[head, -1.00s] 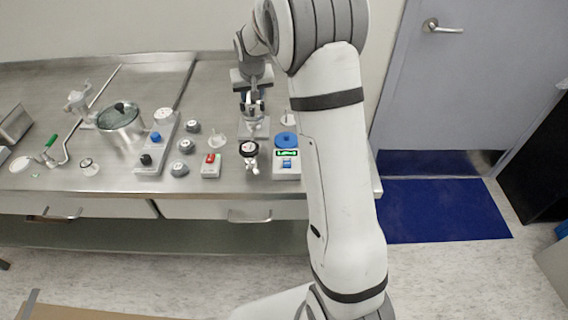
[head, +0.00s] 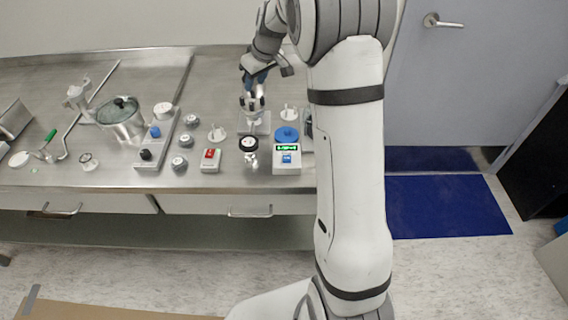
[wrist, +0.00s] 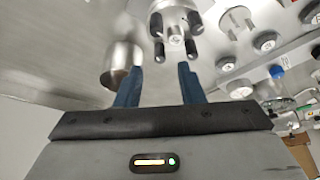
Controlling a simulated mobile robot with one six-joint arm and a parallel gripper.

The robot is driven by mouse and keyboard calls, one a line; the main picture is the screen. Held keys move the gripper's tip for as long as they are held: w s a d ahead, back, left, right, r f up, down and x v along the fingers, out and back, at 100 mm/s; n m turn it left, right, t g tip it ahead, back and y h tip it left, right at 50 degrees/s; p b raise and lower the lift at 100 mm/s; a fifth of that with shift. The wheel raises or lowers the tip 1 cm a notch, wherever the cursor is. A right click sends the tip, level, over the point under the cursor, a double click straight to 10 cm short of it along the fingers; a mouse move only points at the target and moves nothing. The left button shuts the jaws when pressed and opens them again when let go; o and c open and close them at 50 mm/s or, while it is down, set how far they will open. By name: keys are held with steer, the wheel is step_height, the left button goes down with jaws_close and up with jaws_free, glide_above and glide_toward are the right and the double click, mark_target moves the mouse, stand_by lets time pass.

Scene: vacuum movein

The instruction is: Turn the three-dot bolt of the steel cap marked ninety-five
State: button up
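A steel cap (wrist: 175,32) with several black-ended bolts standing around its centre shows at the top of the wrist view. I cannot read a ninety-five or dot marks on it. In the head view the steel piece (head: 254,117) stands on a small plate on the bench, partly covered by my gripper. My gripper (head: 253,98) is just above it. In the wrist view my gripper's two blue fingers (wrist: 157,75) are apart with nothing between them. The bolts are beyond the fingertips; contact is not clear.
A steel cup (wrist: 122,62) is beside the left finger. On the bench are a blue-topped scale (head: 287,150), a black-faced gauge (head: 249,145), a red switch box (head: 210,160), grey knobs (head: 186,141) and a lidded pot (head: 121,118). Bare bench lies behind them.

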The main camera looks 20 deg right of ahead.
steer(key=s+r+m+b, duration=0.1)
steer(key=s+r+b, duration=0.15)
steer(key=s, duration=0.65)
steer(key=s+f+m+h+b, duration=0.1)
steer(key=s+f+b, duration=0.1)
steer(key=s, duration=0.8)
steer(key=s+a+f+m+g+b, duration=0.1)
steer(key=s+f+m+b, duration=0.1)
steer(key=s, duration=0.9)
steer(key=shift+a+f+m+g+h, duration=0.2)
steer(key=shift+f+m+g+h, duration=0.1)
steer(key=shift+f+h, duration=0.15)
steer(key=shift+w, duration=0.1)
steer(key=n+t+p, duration=0.2)
steer(key=p, duration=0.6)
glide_toward(253, 92)
steer(key=w+f, duration=0.1)
steer(key=f, duration=0.1)
steer(key=shift+y, duration=0.45)
steer(key=x, duration=0.6)
steer(key=shift+w+d+f+p, duration=0.25)
steer(key=shift+w+f+p, duration=0.05)
steer(key=shift+w, duration=0.1)
